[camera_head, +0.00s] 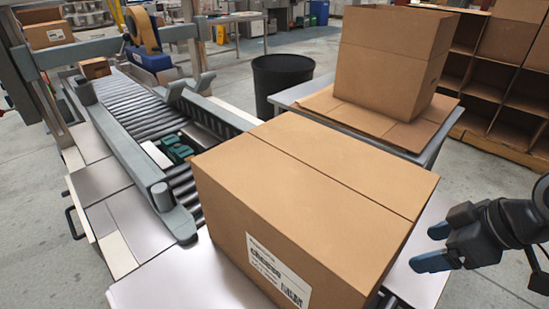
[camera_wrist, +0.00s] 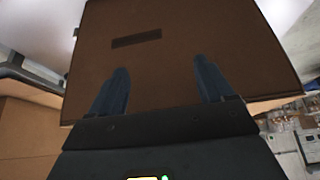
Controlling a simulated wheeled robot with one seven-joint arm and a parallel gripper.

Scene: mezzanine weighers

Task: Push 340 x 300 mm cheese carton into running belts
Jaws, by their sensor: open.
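The cheese carton (camera_head: 300,190) is a large closed brown box with a white printed label (camera_head: 276,272) on its near side. It stands on the metal infeed table in front of the taping machine, at the near end of the belts (camera_head: 183,190). My gripper (camera_head: 437,246) is at the right of the head view, apart from the carton, with its blue fingers spread and empty. In the wrist view the open fingers (camera_wrist: 160,88) point at a brown cardboard face (camera_wrist: 185,35) with a dark slot. The carton hides part of the belts and table.
Grey side guides (camera_head: 125,150) flank the roller conveyor (camera_head: 130,98), which runs to the back left with a small box (camera_head: 95,67) on it. At right, an open carton (camera_head: 390,60) stands on flat cardboard on a side table. A black bin (camera_head: 280,80) stands behind.

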